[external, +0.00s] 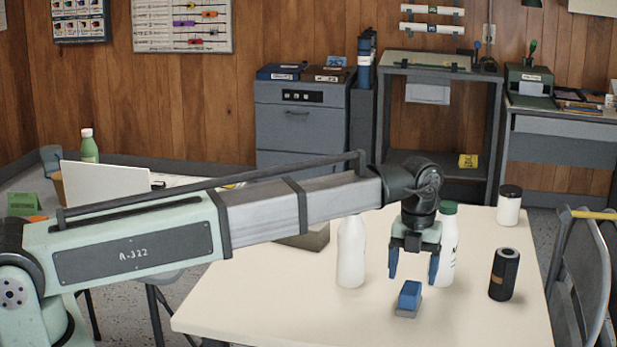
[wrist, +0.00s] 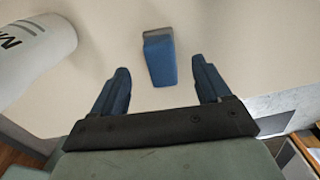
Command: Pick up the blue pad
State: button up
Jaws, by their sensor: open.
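The blue pad (external: 410,293) is a small blue block with a grey part along one side. It lies on the cream table (external: 270,300) near the front. In the wrist view the blue pad (wrist: 160,60) is ahead of the fingertips, roughly centred between them, with its grey part at the far end. My gripper (external: 413,280) hangs pointing down above and slightly behind the pad. In the wrist view my gripper (wrist: 163,72) shows two blue fingers spread apart with nothing between them. The pad is apart from both fingers.
A white bottle (external: 351,255) stands left of my gripper. A green-capped white bottle (external: 447,250) stands close behind its right finger. A black cylinder (external: 503,274) and a black-lidded white jar (external: 509,205) stand to the right. A grey block (external: 305,238) lies behind left. The table front is clear.

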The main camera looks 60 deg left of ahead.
aim_at(412, 286)
jog(key=shift+d+f, duration=0.1)
jog(key=shift+f, duration=2.9)
jog(key=c, duration=1.1)
jog(key=shift+r, duration=0.15)
jog(key=shift+c, duration=0.2)
